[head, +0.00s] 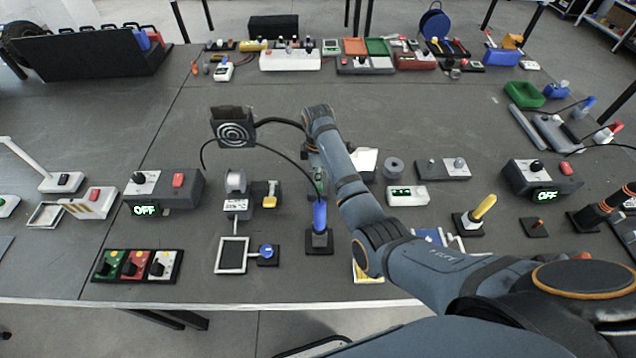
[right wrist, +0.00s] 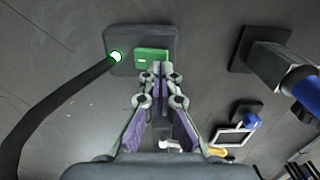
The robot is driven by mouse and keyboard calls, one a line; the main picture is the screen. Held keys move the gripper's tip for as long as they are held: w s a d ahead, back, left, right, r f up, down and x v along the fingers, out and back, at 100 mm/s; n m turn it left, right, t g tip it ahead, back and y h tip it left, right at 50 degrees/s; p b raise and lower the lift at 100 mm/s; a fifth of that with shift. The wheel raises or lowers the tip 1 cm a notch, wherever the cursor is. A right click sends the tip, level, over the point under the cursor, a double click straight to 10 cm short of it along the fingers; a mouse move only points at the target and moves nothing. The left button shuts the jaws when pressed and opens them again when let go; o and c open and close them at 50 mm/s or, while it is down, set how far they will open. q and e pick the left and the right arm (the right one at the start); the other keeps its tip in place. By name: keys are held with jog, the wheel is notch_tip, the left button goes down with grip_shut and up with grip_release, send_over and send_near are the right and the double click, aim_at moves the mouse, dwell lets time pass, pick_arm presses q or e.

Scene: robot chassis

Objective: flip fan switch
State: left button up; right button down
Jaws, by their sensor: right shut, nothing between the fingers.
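The fan (head: 233,130) stands left of my right forearm in the head view, its round ringed face toward me, with a dark curved stem or cable running from it behind my arm. A dark box with a green switch (right wrist: 152,57) shows in the right wrist view, with a bright green-white light (right wrist: 116,57) on its left. In the head view the box is mostly hidden by my right gripper (head: 318,178). The gripper is shut and empty, and its fingertips (right wrist: 158,70) are at the switch's lower edge; contact cannot be told. My left gripper is not in view.
A blue-handled joystick (head: 319,218) stands just in front of my right gripper. The table behind the fan is mostly clear.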

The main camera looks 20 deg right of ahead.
aim_at(318, 186)
jog(key=shift+f+b, duration=0.35)
jog(key=shift+f, duration=0.75)
dwell(0.8)
jog(key=shift+r, duration=0.1)
notch_tip(318, 186, up, 7)
jog(key=p, duration=0.9)
